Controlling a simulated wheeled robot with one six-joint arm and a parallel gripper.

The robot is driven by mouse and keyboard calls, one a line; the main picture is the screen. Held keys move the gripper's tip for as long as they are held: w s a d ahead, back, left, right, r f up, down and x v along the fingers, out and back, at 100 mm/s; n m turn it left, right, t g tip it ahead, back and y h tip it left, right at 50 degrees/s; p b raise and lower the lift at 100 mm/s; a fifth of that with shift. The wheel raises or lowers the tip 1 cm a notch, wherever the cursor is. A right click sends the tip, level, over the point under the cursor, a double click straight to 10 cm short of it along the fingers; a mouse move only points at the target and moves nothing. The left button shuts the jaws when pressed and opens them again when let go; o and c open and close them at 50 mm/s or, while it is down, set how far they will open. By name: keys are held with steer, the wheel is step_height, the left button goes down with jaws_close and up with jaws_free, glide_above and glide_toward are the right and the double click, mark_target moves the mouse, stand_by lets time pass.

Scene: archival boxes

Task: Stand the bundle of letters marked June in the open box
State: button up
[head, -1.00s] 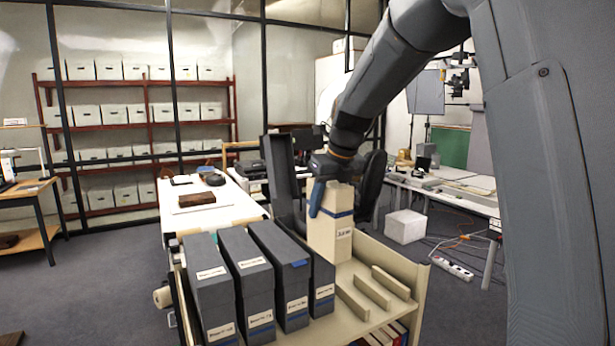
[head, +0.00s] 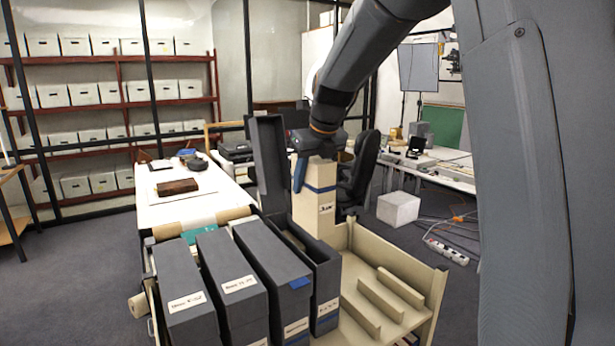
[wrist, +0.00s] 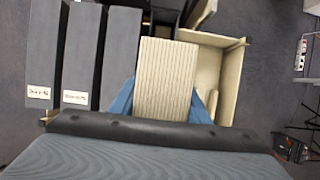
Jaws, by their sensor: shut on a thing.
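The bundle of letters (head: 315,209) is a tall cream block with a blue band and a small label on its front; the label is too small to read surely. My gripper (head: 318,168) is shut on its upper part and holds it upright behind the cart's back edge. In the wrist view the bundle's ridged top (wrist: 165,78) lies between my blue fingertips (wrist: 163,105). The open box (head: 325,288) is dark grey, with its lid (head: 266,165) raised behind it. It stands at the right end of the row, just left of and in front of the bundle.
Several closed grey boxes (head: 228,285) stand left of the open box on the cream cart (head: 432,318). Low cream dividers (head: 378,300) lie to its right, with free slots between them. A white table (head: 170,208) stands behind the cart, and a white block (head: 398,208) on the floor.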

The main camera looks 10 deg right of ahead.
steer(key=shift+f, duration=1.95)
steer(key=shift+w, duration=0.1)
steer(key=shift+f, duration=0.35)
steer(key=shift+f+b, duration=0.4)
steer(key=shift+f, duration=1.25)
